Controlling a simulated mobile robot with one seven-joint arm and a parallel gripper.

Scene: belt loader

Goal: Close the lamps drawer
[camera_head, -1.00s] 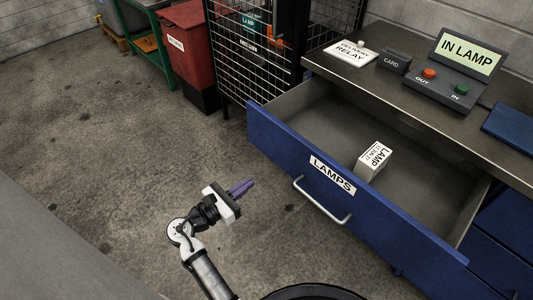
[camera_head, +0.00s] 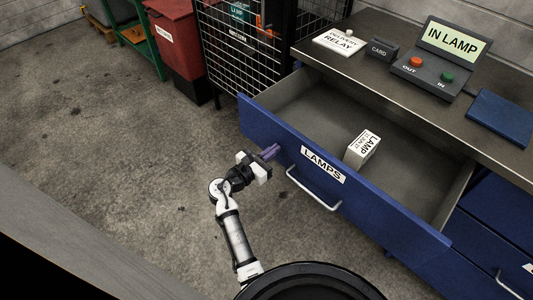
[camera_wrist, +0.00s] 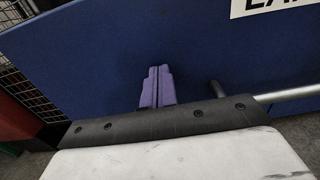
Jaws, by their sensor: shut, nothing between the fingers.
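The blue lamps drawer (camera_head: 378,212), with a white LAMPS label (camera_head: 323,165), is pulled well out of the counter in the head view. A white lamp box (camera_head: 362,147) lies inside it. Its silver bar handle (camera_head: 314,189) is on the front panel. My gripper (camera_head: 270,152) is shut and empty, with purple fingers pointing at the drawer front, left of the label and handle. In the wrist view the shut fingers (camera_wrist: 157,88) are in front of the blue panel, left of the handle bar (camera_wrist: 283,94). I cannot tell whether the tips touch the panel.
On the counter (camera_head: 385,85) are a delivery relay sign (camera_head: 338,40), a card holder (camera_head: 382,48), a button console (camera_head: 428,75) and a blue pad (camera_head: 500,118). A wire cage (camera_head: 235,50) and red bin (camera_head: 178,45) stand at the back left. The floor at left is clear.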

